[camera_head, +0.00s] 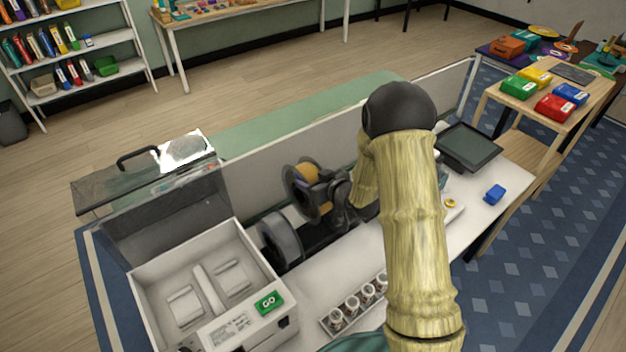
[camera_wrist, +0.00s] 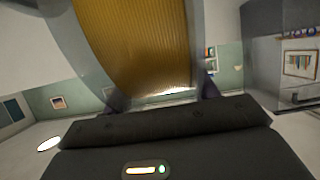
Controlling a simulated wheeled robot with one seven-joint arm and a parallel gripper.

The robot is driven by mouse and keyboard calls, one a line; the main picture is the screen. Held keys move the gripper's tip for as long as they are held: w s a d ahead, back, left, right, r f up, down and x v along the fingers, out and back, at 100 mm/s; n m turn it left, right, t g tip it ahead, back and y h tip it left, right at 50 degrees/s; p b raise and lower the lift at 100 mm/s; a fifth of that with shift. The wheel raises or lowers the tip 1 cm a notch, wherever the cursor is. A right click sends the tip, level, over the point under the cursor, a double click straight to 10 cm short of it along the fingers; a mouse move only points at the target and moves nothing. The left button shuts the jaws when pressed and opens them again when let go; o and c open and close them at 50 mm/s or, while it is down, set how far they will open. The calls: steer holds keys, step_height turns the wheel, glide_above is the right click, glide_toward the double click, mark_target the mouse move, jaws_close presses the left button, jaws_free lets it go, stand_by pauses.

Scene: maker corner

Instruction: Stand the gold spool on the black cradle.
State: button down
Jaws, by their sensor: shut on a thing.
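The gold spool (camera_head: 306,192) has dark flanges and gold winding. My gripper (camera_head: 326,190) is shut on it from the right side and holds it upright above the white bench, near the low back panel. In the wrist view the gold winding (camera_wrist: 140,40) and a pale see-through flange fill the upper middle, just beyond my gripper (camera_wrist: 162,100). The black cradle (camera_head: 312,238) appears as a dark shape below the spool, partly hidden by my gripper and arm. A grey spool (camera_head: 281,241) stands upright at its left end. I cannot tell whether the gold spool touches the cradle.
A white box with an open clear lid (camera_head: 150,205) and a green GO button (camera_head: 268,302) stands left. A rack of several small jars (camera_head: 350,307) is at the front. A tablet (camera_head: 468,147) and a blue block (camera_head: 495,193) lie right. Bare bench (camera_head: 310,283) shows between box and jars.

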steer(key=shift+w+f+b, duration=0.2)
steer(key=shift+f+b, duration=0.7)
steer(key=shift+f, duration=0.5)
steer(key=shift+s+a+f+b, duration=0.2)
steer(key=shift+f+b, duration=0.1)
steer(key=shift+f, duration=0.25)
steer(key=shift+w+d+f+b, duration=0.1)
steer(key=shift+f+b, duration=0.25)
steer(key=shift+f, duration=0.25)
steer(key=shift+w+d+f+b, duration=0.1)
steer(key=shift+f+b, duration=0.25)
steer(key=shift+f, duration=0.2)
steer(key=shift+s+f+b, duration=0.2)
steer(key=shift+f+b, duration=0.15)
steer(key=shift+f, duration=0.15)
steer(key=shift+f+b, duration=2.55)
steer(key=shift+f, duration=0.6)
steer(key=shift+f+b, duration=0.35)
steer(key=shift+b, duration=0.1)
